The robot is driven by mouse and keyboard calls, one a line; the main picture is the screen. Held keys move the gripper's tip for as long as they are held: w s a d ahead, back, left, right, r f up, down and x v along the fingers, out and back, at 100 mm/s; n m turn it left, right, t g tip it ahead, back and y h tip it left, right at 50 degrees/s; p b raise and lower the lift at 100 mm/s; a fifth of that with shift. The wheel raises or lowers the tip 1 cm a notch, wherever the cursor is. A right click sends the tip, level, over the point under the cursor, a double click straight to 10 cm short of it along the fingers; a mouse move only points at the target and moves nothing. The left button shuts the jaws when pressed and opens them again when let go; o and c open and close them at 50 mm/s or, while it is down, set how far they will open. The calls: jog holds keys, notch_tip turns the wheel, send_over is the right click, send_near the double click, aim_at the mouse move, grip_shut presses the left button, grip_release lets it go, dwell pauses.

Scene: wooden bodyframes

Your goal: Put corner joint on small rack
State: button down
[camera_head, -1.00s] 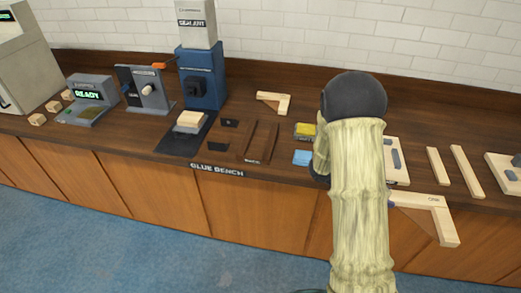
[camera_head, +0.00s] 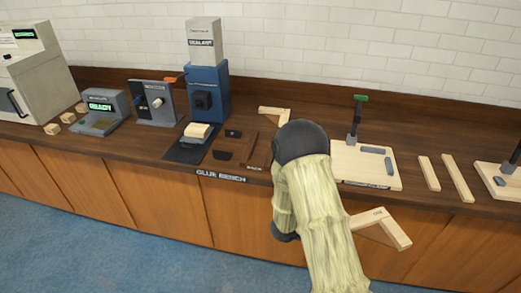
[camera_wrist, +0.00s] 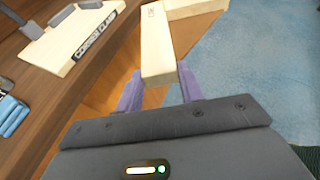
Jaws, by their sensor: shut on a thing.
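The corner joint (camera_head: 381,229), an L-shaped pale wooden piece, is held out in front of the bench, right of my arm in the head view. In the wrist view one leg of the corner joint (camera_wrist: 157,45) runs between the two purple fingers of my gripper (camera_wrist: 160,90), shut on its near end. The other leg reaches right at the top edge. My arm hides the gripper in the head view.
A second L-shaped wooden piece (camera_head: 274,115) lies behind the stand. The corner clamp board (camera_head: 350,172) with its upright post is to the right, then two loose wooden strips (camera_head: 457,177). A blue machine (camera_head: 208,92) stands left. Blue floor lies open before the bench.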

jog(key=a+f+n+t+y, duration=0.2)
jog(key=a+f+n+t, duration=0.2)
jog(key=a+f, duration=0.3)
jog(key=s+a, duration=0.1)
jog(key=a, duration=0.2)
jog(key=shift+f+t, duration=0.2)
jog(key=shift+t, duration=0.2)
jog(key=shift+a, duration=0.1)
jog(key=shift+w+a+n, duration=0.1)
jog(key=shift+n, duration=0.2)
